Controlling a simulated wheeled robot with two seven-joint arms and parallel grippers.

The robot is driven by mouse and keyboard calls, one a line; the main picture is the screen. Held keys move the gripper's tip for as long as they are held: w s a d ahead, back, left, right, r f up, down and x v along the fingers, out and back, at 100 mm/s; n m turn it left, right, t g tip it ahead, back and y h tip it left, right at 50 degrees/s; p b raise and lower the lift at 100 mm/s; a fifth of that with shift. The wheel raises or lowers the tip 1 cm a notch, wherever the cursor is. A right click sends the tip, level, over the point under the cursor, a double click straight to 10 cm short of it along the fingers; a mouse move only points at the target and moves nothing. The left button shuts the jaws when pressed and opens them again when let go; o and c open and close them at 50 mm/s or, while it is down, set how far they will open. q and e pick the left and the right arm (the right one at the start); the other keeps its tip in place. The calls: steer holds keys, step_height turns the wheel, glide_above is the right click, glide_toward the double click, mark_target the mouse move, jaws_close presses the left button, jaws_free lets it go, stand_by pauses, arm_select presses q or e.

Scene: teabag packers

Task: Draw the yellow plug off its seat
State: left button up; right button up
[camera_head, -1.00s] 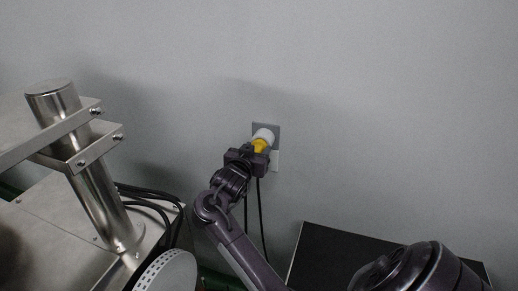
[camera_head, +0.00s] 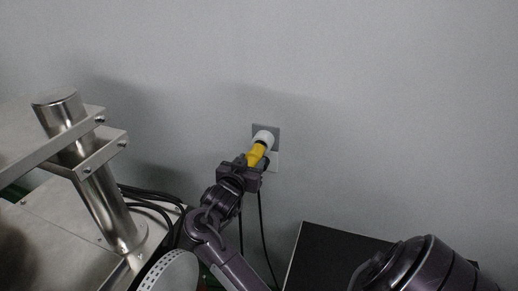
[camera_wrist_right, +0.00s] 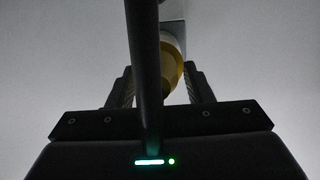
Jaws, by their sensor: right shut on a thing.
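The yellow plug (camera_head: 256,153) is at the wall in the middle of the head view, tilted from upper right to lower left. Its upper end meets or overlaps the white round seat (camera_head: 264,137); I cannot tell whether a gap is between them. My right gripper (camera_head: 246,165) is shut on the plug's lower end. My left gripper is not in view.
A grey wall plate (camera_head: 272,128) is behind the seat. A dark cable (camera_head: 261,225) hangs below. A metal machine with a round post (camera_head: 100,190) stands at left, and a black box (camera_head: 325,250) is at lower right. The wall above is clear.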

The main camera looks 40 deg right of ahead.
steer(key=shift+p+v, duration=0.45)
steer(key=shift+v, duration=0.75)
steer(key=shift+f, duration=0.2)
